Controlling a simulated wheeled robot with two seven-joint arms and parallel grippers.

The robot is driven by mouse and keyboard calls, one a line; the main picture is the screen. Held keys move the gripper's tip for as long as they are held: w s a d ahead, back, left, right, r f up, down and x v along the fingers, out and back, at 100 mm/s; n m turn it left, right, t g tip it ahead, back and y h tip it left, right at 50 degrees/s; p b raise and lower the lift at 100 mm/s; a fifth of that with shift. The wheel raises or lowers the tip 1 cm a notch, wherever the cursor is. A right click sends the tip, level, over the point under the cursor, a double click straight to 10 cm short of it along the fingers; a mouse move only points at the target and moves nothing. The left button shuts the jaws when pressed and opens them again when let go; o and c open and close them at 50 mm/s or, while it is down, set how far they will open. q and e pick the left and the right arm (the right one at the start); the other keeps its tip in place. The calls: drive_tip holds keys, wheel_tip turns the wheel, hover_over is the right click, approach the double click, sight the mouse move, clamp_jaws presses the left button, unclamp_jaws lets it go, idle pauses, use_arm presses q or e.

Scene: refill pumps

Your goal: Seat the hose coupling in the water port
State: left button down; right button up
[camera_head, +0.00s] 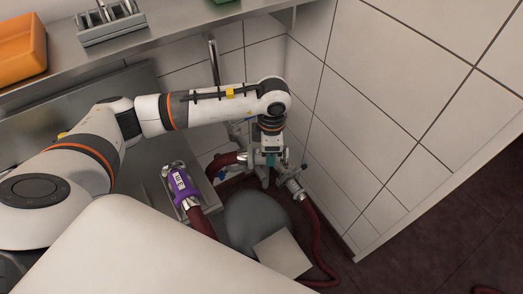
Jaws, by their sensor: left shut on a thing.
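My left gripper (270,158) points down in the corner by the tiled wall and is shut on a small teal-banded part, which I take to be the hose coupling (271,159). The fingers cover most of it. A dark red hose (222,162) runs in from the left to the metal fittings at the gripper. A metal fitting (292,184) with another dark red hose sits just right of and below the gripper. I cannot tell which fitting is the water port, or whether the coupling touches it. My right gripper is not in view.
A purple labelled coupling (183,187) on a dark red hose stands left of the gripper. A grey round thing (250,218) and a pale square panel (282,253) are below. The tiled wall (365,110) closes the right side. A steel shelf (170,45) runs above.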

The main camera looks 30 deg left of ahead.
use_arm(q)
drive_tip(key=w+a+f+n, duration=0.25)
drive_tip(key=f+n, duration=0.25)
drive_tip(key=n, duration=0.6)
drive_tip(key=n+b, duration=0.1)
drive_tip(key=n, duration=1.2)
hover_over(261, 174)
wheel_tip(261, 174, down, 7)
drive_tip(key=f+b, duration=0.1)
drive_tip(key=f, duration=0.1)
drive_tip(key=f+b, duration=0.1)
drive_tip(key=b, duration=0.1)
drive_tip(key=f+b, duration=0.2)
drive_tip(key=shift+s+d+f, duration=0.15)
drive_tip(key=shift+s+f, duration=0.15)
drive_tip(key=shift+f, duration=0.05)
drive_tip(key=shift+f+b, duration=0.3)
drive_tip(key=shift+b, duration=0.1)
drive_tip(key=shift+w+a+f+b, duration=0.2)
drive_tip(key=shift+f+b, duration=0.15)
drive_tip(key=shift+f, duration=0.3)
drive_tip(key=shift+w+a+f+b, duration=0.15)
drive_tip(key=shift+f+b, duration=0.2)
drive_tip(key=shift+f, duration=0.25)
drive_tip(key=shift+s+d+f, duration=0.1)
drive_tip(key=shift+d+f, duration=0.05)
drive_tip(key=shift+d, duration=0.1)
drive_tip(key=c, duration=0.8)
unclamp_jaws()
drive_tip(key=shift+f, duration=0.1)
